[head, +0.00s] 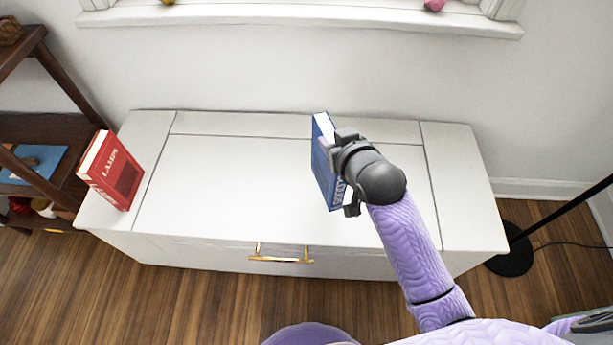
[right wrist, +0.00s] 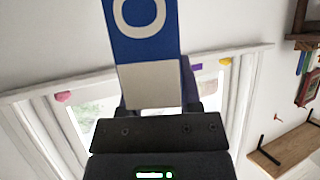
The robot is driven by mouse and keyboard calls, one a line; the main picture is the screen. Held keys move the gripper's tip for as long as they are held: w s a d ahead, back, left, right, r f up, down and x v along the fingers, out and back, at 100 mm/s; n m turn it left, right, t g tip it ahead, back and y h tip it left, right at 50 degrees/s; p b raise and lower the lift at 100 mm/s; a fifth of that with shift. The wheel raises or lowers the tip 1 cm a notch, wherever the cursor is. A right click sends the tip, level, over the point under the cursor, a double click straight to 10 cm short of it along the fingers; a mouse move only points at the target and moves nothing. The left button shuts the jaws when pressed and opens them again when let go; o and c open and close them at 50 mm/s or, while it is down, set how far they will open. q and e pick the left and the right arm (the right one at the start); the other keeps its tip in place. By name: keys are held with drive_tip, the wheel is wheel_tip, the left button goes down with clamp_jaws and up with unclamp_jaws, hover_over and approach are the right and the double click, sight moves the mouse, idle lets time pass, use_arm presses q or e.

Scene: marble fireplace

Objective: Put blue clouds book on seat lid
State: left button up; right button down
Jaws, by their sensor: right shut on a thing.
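The blue book (head: 322,165) is held upright on edge over the white seat lid (head: 230,185), right of the lid's middle. My right gripper (head: 342,172) is shut on it from the right side, and the gripper hides part of its cover. In the right wrist view the blue book (right wrist: 146,45) stands between the fingers, with a large pale letter and a pale block on the visible face. Whether its lower edge touches the lid, I cannot tell. My left gripper is not in view.
A red book marked LAMPS (head: 112,170) stands at the bench's left end. A brass handle (head: 281,259) is on the bench front. A dark wooden shelf (head: 45,130) is at left and a black lamp base (head: 510,255) at right. The lid's left and middle are clear.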

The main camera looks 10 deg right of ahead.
sight(333, 189)
wheel_tip(333, 189, down, 8)
drive_tip(key=b, duration=0.4)
drive_tip(key=shift+f+b, duration=0.25)
drive_tip(key=shift+b, duration=0.15)
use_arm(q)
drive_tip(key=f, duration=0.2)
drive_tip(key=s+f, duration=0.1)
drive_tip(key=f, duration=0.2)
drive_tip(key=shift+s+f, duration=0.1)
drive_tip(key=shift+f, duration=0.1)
use_arm(e)
drive_tip(key=shift+c, duration=1.4)
unclamp_jaws()
